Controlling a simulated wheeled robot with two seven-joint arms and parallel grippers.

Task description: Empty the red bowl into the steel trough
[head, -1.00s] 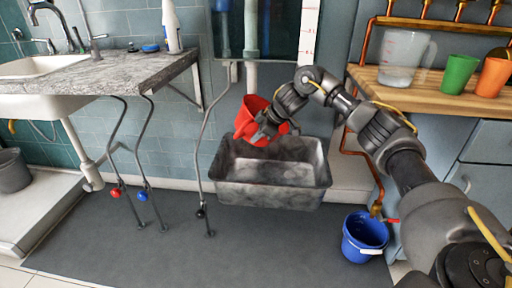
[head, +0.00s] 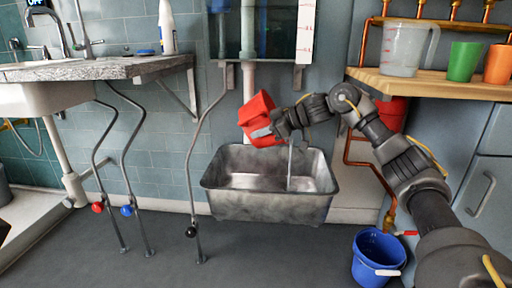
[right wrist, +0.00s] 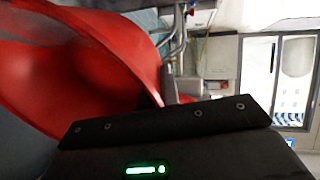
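The red bowl (head: 258,108) is tilted on its side above the left part of the steel trough (head: 262,207), apart from it. My right gripper (head: 266,131) is shut on the bowl's wall. The bowl's red surface (right wrist: 90,60) fills the left of the right wrist view, close to my dark gripper. A thin pale vertical streak (head: 290,170), which looks like falling water, runs down into the trough below my gripper. I cannot see what is left in the bowl. My left gripper is not in view.
A wooden shelf (head: 440,88) at right holds a clear jug (head: 403,52), a green cup (head: 463,62) and an orange cup (head: 497,64). A blue bucket (head: 376,258) stands on the floor. A grey counter (head: 110,69) with a sink is at left.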

